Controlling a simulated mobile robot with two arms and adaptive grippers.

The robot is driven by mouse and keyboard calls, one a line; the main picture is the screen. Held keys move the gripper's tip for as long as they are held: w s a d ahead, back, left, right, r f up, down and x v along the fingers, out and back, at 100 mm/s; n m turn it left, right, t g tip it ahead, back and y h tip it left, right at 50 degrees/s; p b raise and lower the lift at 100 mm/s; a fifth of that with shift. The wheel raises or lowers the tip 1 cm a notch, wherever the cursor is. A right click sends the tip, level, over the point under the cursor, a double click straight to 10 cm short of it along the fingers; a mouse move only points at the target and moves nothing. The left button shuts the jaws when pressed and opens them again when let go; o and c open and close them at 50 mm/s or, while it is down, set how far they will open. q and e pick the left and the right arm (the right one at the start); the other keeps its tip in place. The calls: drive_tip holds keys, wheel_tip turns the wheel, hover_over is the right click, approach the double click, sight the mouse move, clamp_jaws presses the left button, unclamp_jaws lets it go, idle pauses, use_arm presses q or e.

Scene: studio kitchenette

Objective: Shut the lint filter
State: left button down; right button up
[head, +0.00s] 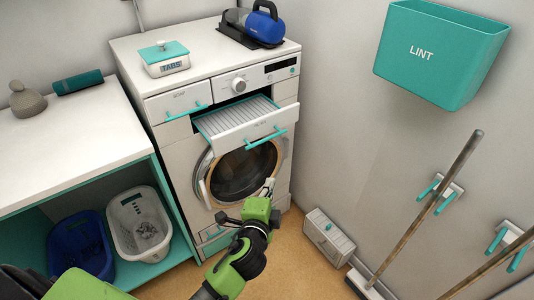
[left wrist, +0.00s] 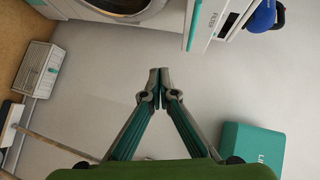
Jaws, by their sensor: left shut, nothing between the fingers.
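The lint filter (head: 246,122) is a white-fronted drawer with a teal handle and a ribbed tray with a teal rim. It sticks out of the machine (head: 180,150), above the round door. In the left wrist view the filter's front (left wrist: 205,22) shows at the top, with its teal handle. My left gripper (head: 270,186) is in front of and below the filter, near the round door's lower right, apart from the filter. Its fingertips (left wrist: 159,75) are together and empty. My right gripper is not in view.
A teal LINT bin (head: 440,55) hangs on the right wall. A slatted white box (head: 329,237) stands on the floor, near a leaning broom (head: 425,205). A TABS box (head: 165,60) and blue appliance (head: 262,25) stand on top. Baskets (head: 140,225) sit left under the counter.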

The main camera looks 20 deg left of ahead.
use_arm(q)
wheel_tip(320, 180, up, 5)
drive_tip(key=t, duration=0.1)
drive_tip(key=w+a, duration=0.1)
drive_tip(key=w, duration=0.3)
drive_tip(key=w+a+f+p, duration=0.1)
drive_tip(key=w+a, duration=0.1)
drive_tip(key=w, duration=0.1)
drive_tip(key=w+a, duration=0.2)
drive_tip(key=w, duration=0.2)
drive_tip(key=shift+w+f, duration=0.35)
drive_tip(key=shift+w+a+f+p, duration=0.1)
drive_tip(key=shift+w+a+p, duration=0.1)
drive_tip(key=shift+p, duration=0.1)
drive_tip(key=b, duration=0.2)
approach(239, 120)
drive_tip(key=w, duration=0.6)
drive_tip(key=shift+w+d+r, duration=0.1)
drive_tip(key=shift+d+r, duration=0.3)
drive_tip(key=shift+a+r+y, duration=0.15)
drive_tip(key=shift+r+y, duration=0.1)
drive_tip(key=shift+y, duration=0.15)
drive_tip(key=shift+a, duration=0.1)
drive_tip(key=shift+r, duration=0.1)
